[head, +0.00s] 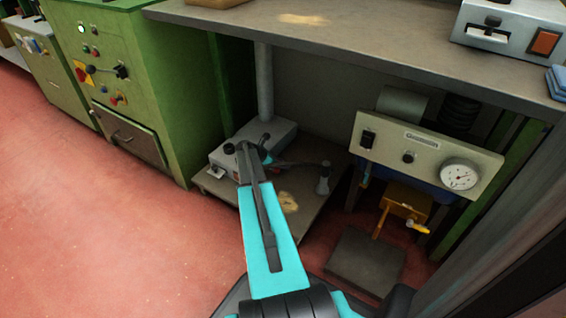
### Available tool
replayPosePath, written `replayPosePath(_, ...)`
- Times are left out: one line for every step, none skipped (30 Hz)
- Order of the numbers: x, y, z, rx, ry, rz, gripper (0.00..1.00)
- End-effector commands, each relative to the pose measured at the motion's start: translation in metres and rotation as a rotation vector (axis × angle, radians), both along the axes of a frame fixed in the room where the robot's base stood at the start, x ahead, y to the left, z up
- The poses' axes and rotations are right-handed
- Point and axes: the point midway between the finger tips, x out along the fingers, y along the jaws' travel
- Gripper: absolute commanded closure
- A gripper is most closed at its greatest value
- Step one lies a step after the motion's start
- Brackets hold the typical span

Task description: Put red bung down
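I cannot make out a red bung in the head view. My turquoise and dark grey arm reaches from the bottom of the picture up to a low shelf (222,191) under the bench. Its far end overlaps a light grey device (283,134) with a post that stands on that shelf. My gripper's fingers cannot be told apart from the dark parts there, so neither their opening nor anything between them can be made out. A small grey flared piece (322,183) shows at the shelf's right part; I cannot tell whether it belongs to my arm.
A bench top (380,45) overhangs the shelf. Green cabinets (178,100) stand at left. A panel with a gauge (428,150) and a yellow part (402,203) are at right, above a dark block (363,262). A pale patch (288,201) marks the shelf. Red floor (90,220) is clear at left.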

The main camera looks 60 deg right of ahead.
Motion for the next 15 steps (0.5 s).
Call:
replayPosePath(0.0,0.0,0.001,0.0,0.0,0.0,0.69)
replayPosePath(0.0,0.0,0.001,0.0,-0.001,-0.001,0.69)
replayPosePath(0.0,0.0,0.002,0.0,-0.001,-0.001,0.69)
replayPosePath(0.0,0.001,0.004,0.0,0.0,0.0,0.69)
replayPosePath(0.001,0.002,0.006,0.0,0.0,0.0,0.69)
replayPosePath(0.001,0.004,0.008,0.0,-0.001,0.001,0.69)
replayPosePath(0.002,0.006,0.01,0.0,-0.001,0.001,0.69)
replayPosePath(0.003,0.007,0.012,0.0,-0.001,0.001,0.69)
replayPosePath(0.004,0.01,0.015,0.0,-0.001,0.001,0.69)
replayPosePath(0.005,0.012,0.018,0.0,0.0,0.001,0.69)
replayPosePath(0.006,0.015,0.021,0.0,0.0,0.001,0.69)
replayPosePath(0.007,0.018,0.025,0.0,0.0,0.001,0.69)
replayPosePath(0.008,0.021,0.028,0.0,0.0,0.0,0.69)
replayPosePath(0.009,0.024,0.031,0.0,0.0,0.0,0.69)
replayPosePath(0.01,0.027,0.035,0.0,0.0,0.0,0.69)
